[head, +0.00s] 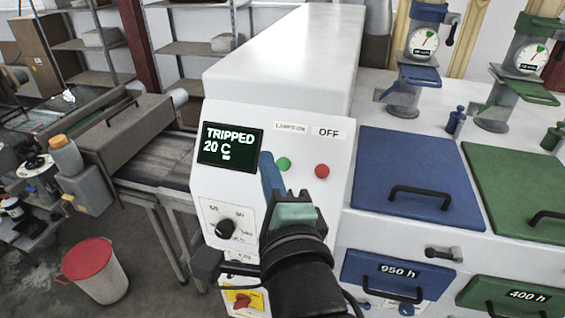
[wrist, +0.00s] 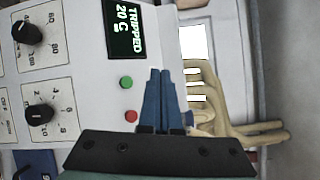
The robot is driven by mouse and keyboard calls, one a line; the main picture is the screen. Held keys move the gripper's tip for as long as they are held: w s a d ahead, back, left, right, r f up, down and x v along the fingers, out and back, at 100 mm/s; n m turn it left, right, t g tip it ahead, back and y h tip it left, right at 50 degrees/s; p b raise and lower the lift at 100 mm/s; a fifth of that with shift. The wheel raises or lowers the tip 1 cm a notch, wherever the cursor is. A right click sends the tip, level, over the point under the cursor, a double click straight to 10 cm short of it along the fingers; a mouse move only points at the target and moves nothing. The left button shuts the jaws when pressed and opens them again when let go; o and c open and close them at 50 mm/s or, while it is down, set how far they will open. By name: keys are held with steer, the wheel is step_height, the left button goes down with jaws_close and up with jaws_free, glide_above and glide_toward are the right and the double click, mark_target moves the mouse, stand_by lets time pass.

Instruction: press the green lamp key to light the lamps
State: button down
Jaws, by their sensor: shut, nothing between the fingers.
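The green lamp key (head: 283,163) is a small round button on the white slanted panel, under a label reading LAMPS ON. It also shows in the wrist view (wrist: 126,82), left of my fingers. A red key (head: 321,171) sits to its right under an OFF label; the wrist view shows it too (wrist: 131,116). My gripper (head: 267,157) has blue fingers, shut together and empty. In the head view its tips appear just left of the green key; in the wrist view (wrist: 159,72) they are apart from it. The gap to the panel is hard to judge.
A dark display (head: 230,146) reads TRIPPED 20 C, left of the keys. A black knob (head: 225,228) sits below it, and a red knob (head: 241,300) lower down. Blue (head: 420,150) and green lids stand to the right. A pale yellow shape (wrist: 215,105) shows behind my fingers.

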mark_target(283, 169)
steer(key=shift+w+d+f+b, duration=0.35)
steer(key=shift+w+f+b, duration=0.5)
steer(key=shift+w, duration=0.2)
steer(key=shift+w+d+f+b, duration=0.3)
steer(key=shift+w+f+b, duration=0.4)
steer(key=shift+w+f, duration=0.3)
steer(key=shift+w+d+f+b, duration=0.35)
steer(key=shift+w+f+b, duration=0.45)
steer(key=shift+w, duration=0.35)
steer(key=shift+w, duration=0.1)
steer(key=shift+w+d+f, duration=0.1)
steer(key=shift+w+f, duration=0.1)
steer(key=shift+w+d+f, duration=0.15)
steer(key=shift+w+f, duration=0.2)
stand_by(0.5)
stand_by(0.3)
steer(key=shift+s+a+r+p, duration=0.2)
steer(key=shift+s+r+p, duration=0.4)
steer(key=shift+s, duration=0.05)
